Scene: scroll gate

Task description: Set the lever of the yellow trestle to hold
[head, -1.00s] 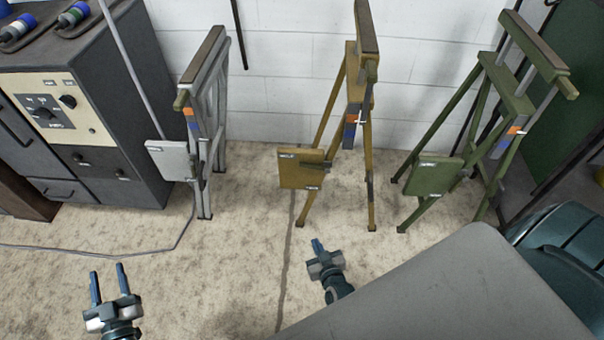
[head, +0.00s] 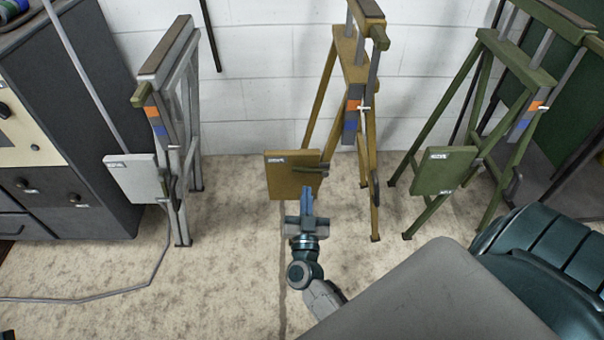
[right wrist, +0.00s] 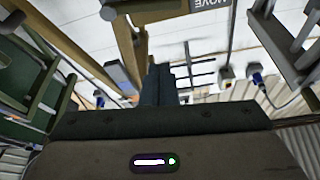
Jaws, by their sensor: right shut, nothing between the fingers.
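The yellow trestle (head: 345,45) stands against the white wall in the middle of the head view. A yellow board (head: 282,180) hangs on its left side, with a small label at its upper left. A short dark-yellow bar, seemingly the lever (head: 308,169), lies nearly level across the board's right part. My right gripper (head: 306,192) is shut and empty, its tips at the board's lower edge in the picture; I cannot tell whether they touch. In the right wrist view its fingers (right wrist: 158,84) point up near a yellow leg, below a panel reading MOVE (right wrist: 208,4).
A grey trestle (head: 178,100) stands to the left and a green trestle (head: 515,65) to the right, each with a similar board. A dark cabinet (head: 90,100) is at far left. A grey surface (head: 430,290) fills the lower right. A cable (head: 80,298) crosses the floor.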

